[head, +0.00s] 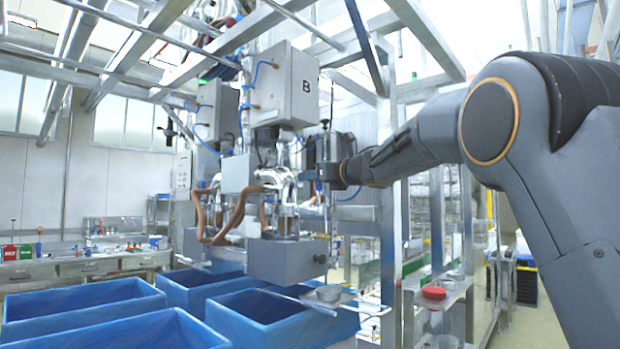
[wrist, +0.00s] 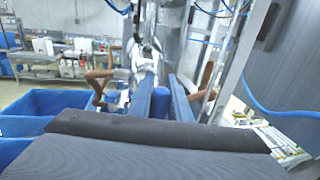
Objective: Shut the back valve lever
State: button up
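The filling machine (head: 283,85) hangs on a metal frame, with a grey box marked B and shiny pipework (head: 277,183) below it. My gripper (head: 325,168) is at the right side of this machine, close to the pipework. In the wrist view my gripper's two fingers (wrist: 163,92) stand apart with a gap between them. A blue cylinder-like part (wrist: 160,104) shows in that gap; I cannot tell whether it touches a finger. I cannot make out the back valve lever for certain in either view.
Blue bins (head: 262,306) stand below and left of the machine. A grey box (head: 287,261) hangs under the pipework. Brown hoses (wrist: 101,88) are close on the left in the wrist view. A metal post (head: 390,220) stands right of my gripper.

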jog(key=shift+s+a+f+b, duration=0.1)
jog(key=shift+s+b, duration=0.05)
jog(key=shift+b, duration=0.6)
grip_shut()
jog(key=s+a+f+n+y+b, duration=0.1)
jog(key=n+b, duration=0.5)
jog(key=b, duration=0.7)
jog(key=s+a+f+n+y+b, duration=0.1)
jog(key=s+a+f+n+b, duration=0.2)
jog(key=n+b, duration=0.4)
jog(key=s+a+f+n+g+y+b, duration=0.1)
jog(key=s+f+n+b, duration=0.3)
jog(key=b, duration=1.5)
jog(key=shift+a+f+n+y+b, duration=0.15)
jog(key=shift+a+f+n+y, duration=0.2)
jog(key=shift+n, duration=0.5)
jog(key=shift+a+f+n+y+b, duration=0.2)
jog(key=shift+a+n+y, duration=0.1)
jog(key=shift+n, duration=0.55)
jog(key=o, duration=0.9)
grip_release()
jog(key=shift+c, duration=0.2)
jog(key=shift+d, duration=0.1)
